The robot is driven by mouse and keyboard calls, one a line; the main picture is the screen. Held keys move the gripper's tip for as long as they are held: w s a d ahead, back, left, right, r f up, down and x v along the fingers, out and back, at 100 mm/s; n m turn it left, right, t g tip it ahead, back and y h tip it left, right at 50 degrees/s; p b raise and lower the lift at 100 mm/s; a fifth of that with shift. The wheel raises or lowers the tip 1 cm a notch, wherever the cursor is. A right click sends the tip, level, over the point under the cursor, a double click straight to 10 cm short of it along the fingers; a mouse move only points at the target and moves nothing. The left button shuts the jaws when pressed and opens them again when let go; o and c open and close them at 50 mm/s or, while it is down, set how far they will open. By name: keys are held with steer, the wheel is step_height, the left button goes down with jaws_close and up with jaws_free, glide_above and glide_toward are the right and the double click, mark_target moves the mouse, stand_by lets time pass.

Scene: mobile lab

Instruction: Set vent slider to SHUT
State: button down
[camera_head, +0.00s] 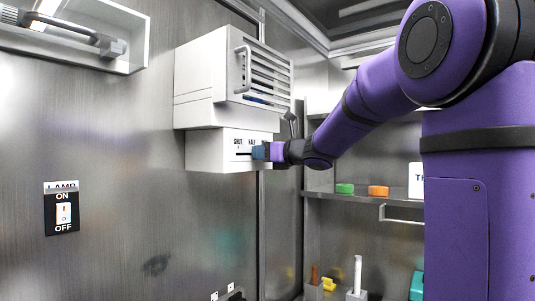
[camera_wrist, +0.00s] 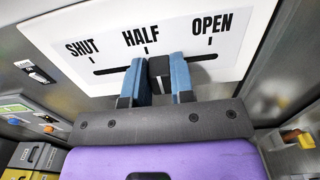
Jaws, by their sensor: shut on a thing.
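The vent panel (camera_head: 212,151) is a white box face on the metal wall, under a louvred white unit. In the wrist view its plate (camera_wrist: 249,49) reads SHUT at left, HALF in the middle and OPEN at right, above a dark horizontal slot. The dark slider knob (camera_wrist: 159,66) sits in the slot slightly right of the HALF mark. My gripper (camera_head: 262,152) is at the panel. In the wrist view, its blue fingers (camera_wrist: 160,74) are shut on the knob, one on each side. The slot is bare toward SHUT; in the head view its OPEN end is hidden.
The louvred unit (camera_head: 209,72) with a vertical handle juts out above the panel. A lamp switch (camera_head: 63,213) is on the wall at lower left.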

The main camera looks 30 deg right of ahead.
steer(key=a, duration=0.2)
steer(key=s+a, duration=0.1)
steer(key=a, duration=0.1)
steer(key=s+a, duration=0.1)
steer(key=a, duration=0.2)
steer(key=shift+s, duration=0.25)
steer(key=shift+f, duration=0.1)
steer(key=c, duration=1)
jaws_free()
steer(key=shift+s+a, duration=0.1)
steer(key=shift+o, duration=0.2)
steer(key=shift+s, duration=0.1)
glide_toward(236, 152)
steer(key=v, duration=0.3)
steer(key=shift+s+d, duration=0.2)
steer(key=shift+s, duration=0.1)
